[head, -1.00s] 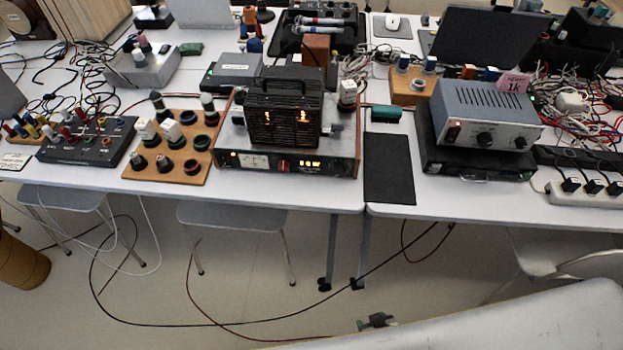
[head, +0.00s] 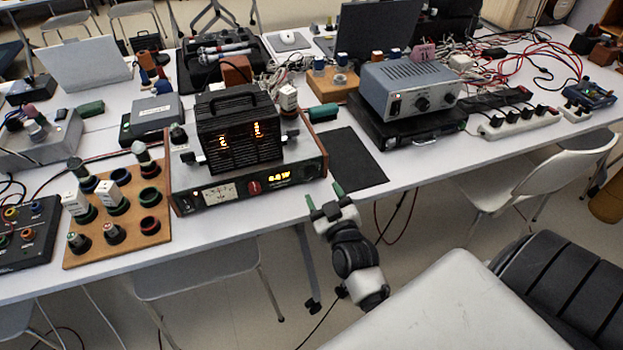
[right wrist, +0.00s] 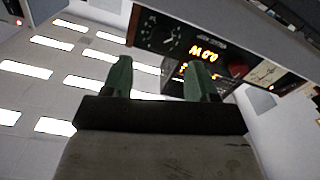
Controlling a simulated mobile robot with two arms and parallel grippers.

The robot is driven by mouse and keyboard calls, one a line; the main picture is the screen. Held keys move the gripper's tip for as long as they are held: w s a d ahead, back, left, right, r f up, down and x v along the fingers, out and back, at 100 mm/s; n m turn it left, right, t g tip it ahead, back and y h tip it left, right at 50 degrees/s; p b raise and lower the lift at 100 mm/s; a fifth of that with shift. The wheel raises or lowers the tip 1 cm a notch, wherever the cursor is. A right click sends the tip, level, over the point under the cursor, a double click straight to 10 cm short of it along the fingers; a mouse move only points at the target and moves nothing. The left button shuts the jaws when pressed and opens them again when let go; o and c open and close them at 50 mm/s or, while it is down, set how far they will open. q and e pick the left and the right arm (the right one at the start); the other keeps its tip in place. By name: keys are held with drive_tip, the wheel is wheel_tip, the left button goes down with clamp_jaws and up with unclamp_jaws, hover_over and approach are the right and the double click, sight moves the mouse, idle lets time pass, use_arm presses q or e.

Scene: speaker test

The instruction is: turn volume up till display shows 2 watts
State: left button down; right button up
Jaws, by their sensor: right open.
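The amplifier (head: 222,207) with a wooden case stands near the table's front edge. Its orange display (head: 279,178) appears to read 0.0 W; the digits show upside down in the right wrist view (right wrist: 203,52). A red round part (head: 254,187) sits left of the display. A dark knob with dial marks (right wrist: 150,27) shows at the panel's end in the right wrist view; it is hard to make out in the head view. My right gripper (head: 325,197) is open and empty, in front of the table edge below the panel's right end, apart from it. My left gripper is out of view.
A grey power supply (head: 410,90) and a white chair (head: 560,175) are farther right.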

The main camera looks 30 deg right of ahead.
sight(313, 176)
drive_tip(key=x, duration=0.6)
drive_tip(key=shift+w+a, duration=0.1)
drive_tip(key=shift+w, duration=0.15)
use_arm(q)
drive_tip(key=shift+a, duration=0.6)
use_arm(e)
drive_tip(key=c, duration=0.9)
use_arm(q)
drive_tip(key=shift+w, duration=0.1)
use_arm(e)
drive_tip(key=shift+c, duration=0.2)
